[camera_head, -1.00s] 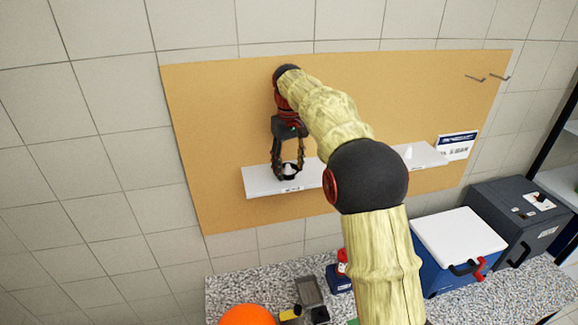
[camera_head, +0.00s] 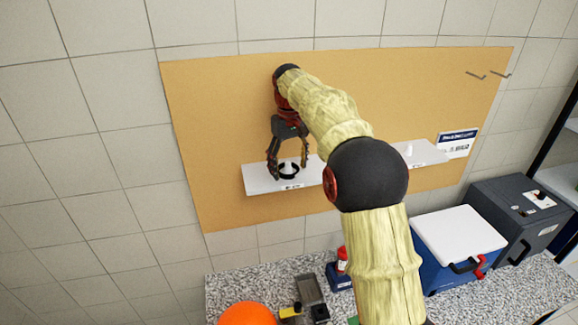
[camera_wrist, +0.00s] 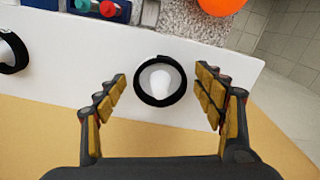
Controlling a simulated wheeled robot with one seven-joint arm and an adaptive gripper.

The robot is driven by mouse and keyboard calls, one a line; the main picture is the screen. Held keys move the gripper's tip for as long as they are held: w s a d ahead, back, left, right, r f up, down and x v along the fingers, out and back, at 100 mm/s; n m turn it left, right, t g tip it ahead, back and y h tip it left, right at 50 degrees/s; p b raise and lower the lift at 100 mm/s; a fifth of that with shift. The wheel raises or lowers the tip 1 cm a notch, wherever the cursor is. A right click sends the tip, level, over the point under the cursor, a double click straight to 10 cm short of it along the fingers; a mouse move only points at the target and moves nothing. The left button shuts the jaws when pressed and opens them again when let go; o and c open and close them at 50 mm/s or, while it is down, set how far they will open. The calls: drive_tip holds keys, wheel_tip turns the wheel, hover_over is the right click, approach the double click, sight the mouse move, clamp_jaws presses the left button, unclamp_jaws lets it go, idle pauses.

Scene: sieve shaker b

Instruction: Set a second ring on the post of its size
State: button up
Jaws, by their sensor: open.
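A black ring (camera_head: 289,176) rests on the left part of the white wall shelf (camera_head: 256,182). In the wrist view this ring (camera_wrist: 161,102) lies around a short white post (camera_wrist: 161,79). My gripper (camera_head: 289,165) is open above the shelf. Its fingers stand on both sides of the ring, apart from it, in the wrist view. Another black ring (camera_wrist: 22,58) is partly cut off at the left edge of the wrist view, around something white. A white post (camera_head: 409,151) stands on the shelf's right part. My arm hides the shelf's middle.
The shelf is on a tan board (camera_head: 220,110), with two hooks (camera_head: 475,76) at upper right and a sign (camera_head: 457,144). Below, the speckled counter (camera_head: 235,285) holds a blue cooler (camera_head: 455,240), a grey case (camera_head: 515,215) and an orange ball (camera_head: 246,314).

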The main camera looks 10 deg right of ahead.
wheel_tip(320, 180, up, 12)
idle(0.5)
drive_tip(key=s+f+m+t+b, duration=0.1)
drive_tip(key=s+f+t+b, duration=0.1)
drive_tip(key=s+f+b, duration=0.8)
drive_tip(key=s+f+m+t+b, duration=0.1)
drive_tip(key=s+f+b, duration=0.4)
drive_tip(key=s+b, duration=0.6)
drive_tip(key=s+f+t+b, duration=0.1)
drive_tip(key=s+f+b, duration=0.4)
drive_tip(key=s+f, duration=0.6)
drive_tip(key=s+f+m+t+b, duration=0.1)
drive_tip(key=s+f+b, duration=0.5)
drive_tip(key=f, duration=1.2)
drive_tip(key=s, duration=0.4)
drive_tip(key=shift+s+t, duration=0.3)
drive_tip(key=shift+s, duration=0.05)
